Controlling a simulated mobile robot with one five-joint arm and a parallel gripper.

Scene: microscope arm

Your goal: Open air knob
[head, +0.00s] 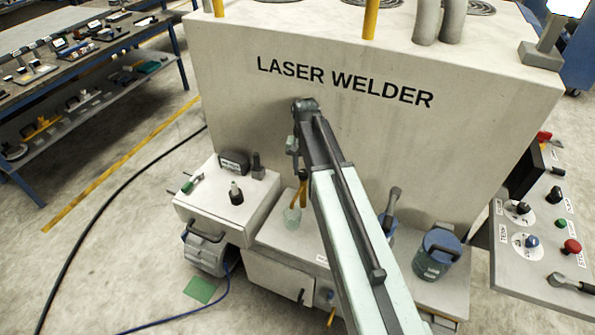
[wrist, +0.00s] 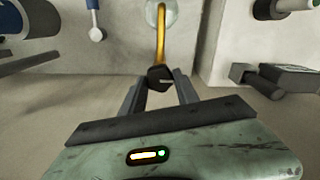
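A black knob-like piece (wrist: 160,77) sits at the near end of a bent yellow pipe (wrist: 160,35) in the wrist view. I read no label marking it as the air knob. My gripper (wrist: 161,82) has its two grey fingers apart, one on each side of the black piece. I cannot tell whether they touch it. In the head view my gripper (head: 296,155) is over the white bench, just above the yellow pipe (head: 298,195), which rises from a pale glassy cup. My arm hides part of the bench and the welder's front.
The large laser welder (head: 260,110) stands behind the bench. A box with a black knob (head: 236,194) is at left. A blue canister (head: 437,252) is right of my arm, and a control panel (head: 545,230) with dials is at far right. Open floor lies left.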

